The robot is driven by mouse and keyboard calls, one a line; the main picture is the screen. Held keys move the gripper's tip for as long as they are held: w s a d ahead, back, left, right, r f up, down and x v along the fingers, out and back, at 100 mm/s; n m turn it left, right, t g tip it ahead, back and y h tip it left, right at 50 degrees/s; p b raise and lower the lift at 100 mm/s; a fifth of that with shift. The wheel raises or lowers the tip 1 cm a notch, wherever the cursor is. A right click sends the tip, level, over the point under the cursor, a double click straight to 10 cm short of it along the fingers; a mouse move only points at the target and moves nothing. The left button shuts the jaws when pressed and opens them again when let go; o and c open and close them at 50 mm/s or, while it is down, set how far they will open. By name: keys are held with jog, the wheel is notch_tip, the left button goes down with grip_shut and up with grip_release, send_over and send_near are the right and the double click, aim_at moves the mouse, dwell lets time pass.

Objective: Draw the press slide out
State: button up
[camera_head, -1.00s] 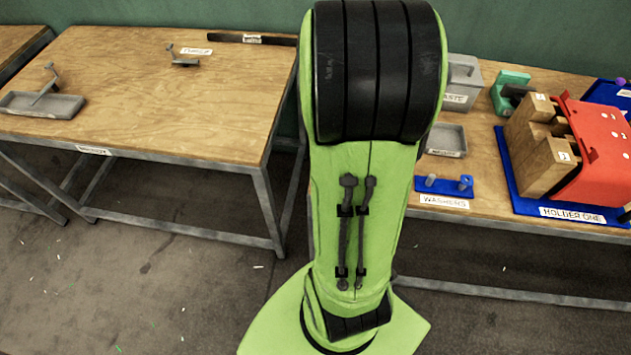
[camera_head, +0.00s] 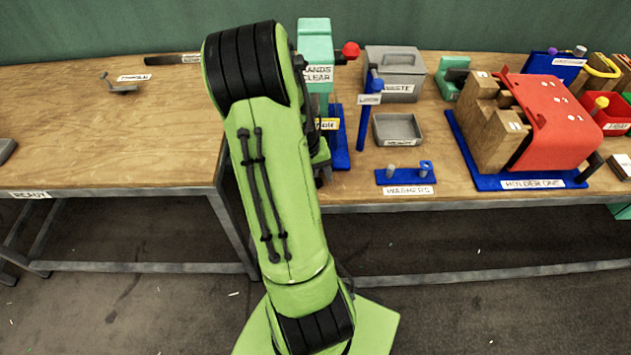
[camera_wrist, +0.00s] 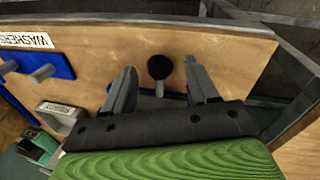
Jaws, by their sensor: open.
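The teal press (camera_head: 315,42) with a "HANDS CLEAR" label and a red ball on its lever (camera_head: 350,50) stands on a blue base (camera_head: 340,150) on the bench, partly hidden behind my arm. In the wrist view a round black knob (camera_wrist: 160,67) on a short pale stem shows between my fingers; it looks like the slide's handle, but the slide itself cannot be made out. My gripper (camera_wrist: 160,64) is open, one finger on each side of the knob, with visible gaps. In the head view my arm mostly hides the gripper.
Right of the press are a blue post (camera_head: 367,115), a grey tray (camera_head: 398,129), a grey waste box (camera_head: 395,70) and a blue washer stand (camera_head: 406,175). Farther right is a red-covered wooden holder (camera_head: 555,120). The left bench (camera_head: 100,125) is mostly clear.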

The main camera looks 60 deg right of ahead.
jog(key=shift+d+f, duration=0.1)
jog(key=shift+f, duration=0.5)
jog(key=shift+s, duration=0.1)
grip_shut()
